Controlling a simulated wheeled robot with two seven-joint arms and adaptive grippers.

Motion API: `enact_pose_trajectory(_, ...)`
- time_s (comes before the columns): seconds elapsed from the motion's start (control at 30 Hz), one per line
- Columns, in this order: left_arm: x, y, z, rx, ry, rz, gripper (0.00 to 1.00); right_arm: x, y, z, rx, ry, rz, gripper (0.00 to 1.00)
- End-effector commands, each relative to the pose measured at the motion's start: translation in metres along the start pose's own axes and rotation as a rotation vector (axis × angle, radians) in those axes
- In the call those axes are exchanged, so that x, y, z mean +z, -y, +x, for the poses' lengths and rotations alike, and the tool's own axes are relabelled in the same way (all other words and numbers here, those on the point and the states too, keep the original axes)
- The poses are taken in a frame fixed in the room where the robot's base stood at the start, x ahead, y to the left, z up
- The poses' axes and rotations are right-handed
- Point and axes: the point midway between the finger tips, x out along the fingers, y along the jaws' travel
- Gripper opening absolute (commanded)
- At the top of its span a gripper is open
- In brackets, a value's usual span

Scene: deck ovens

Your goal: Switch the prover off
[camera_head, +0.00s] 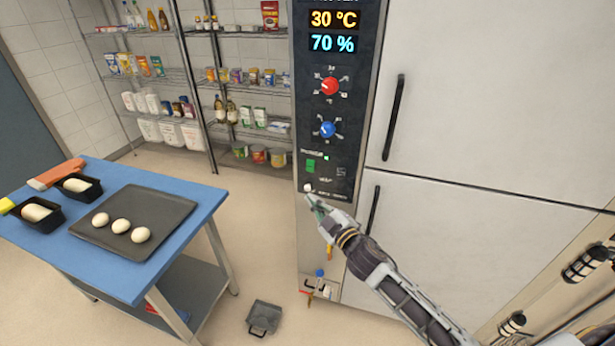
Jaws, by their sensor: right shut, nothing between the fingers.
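The prover is a tall white cabinet (480,100) with a dark control panel (310,110). Its displays (333,31) are lit and read 30 °C and 70 %. Below them are a red knob (329,86) and a blue knob (327,129). Lower down are a green switch (311,166) and a small lit green lamp (326,157). My right gripper (312,198) is shut and empty, with its tips at the panel's lower edge, just below the green switch and close to a small white knob (308,187). I cannot tell if it touches. My left gripper is out of view.
A blue table (190,188) at left holds a dark tray (165,203) with three dough balls and two black tins (78,187) of dough. Wire shelves (150,75) of groceries stand behind. A grey pan (263,317) lies on the floor. Valves (319,285) sit low on the prover.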

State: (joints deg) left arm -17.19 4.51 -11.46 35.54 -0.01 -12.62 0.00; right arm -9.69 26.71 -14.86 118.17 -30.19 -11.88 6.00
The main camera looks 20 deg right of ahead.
Motion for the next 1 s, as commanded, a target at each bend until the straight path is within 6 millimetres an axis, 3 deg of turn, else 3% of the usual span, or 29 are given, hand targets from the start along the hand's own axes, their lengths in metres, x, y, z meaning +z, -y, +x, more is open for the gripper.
enact_pose_trajectory(0.7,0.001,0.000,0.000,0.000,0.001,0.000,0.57,0.016,-0.005,-0.001,-0.006,0.086,-0.590,0.00)
enact_pose_trajectory(1.0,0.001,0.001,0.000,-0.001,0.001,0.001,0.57,0.018,-0.005,-0.001,-0.014,0.091,-0.746,0.00)
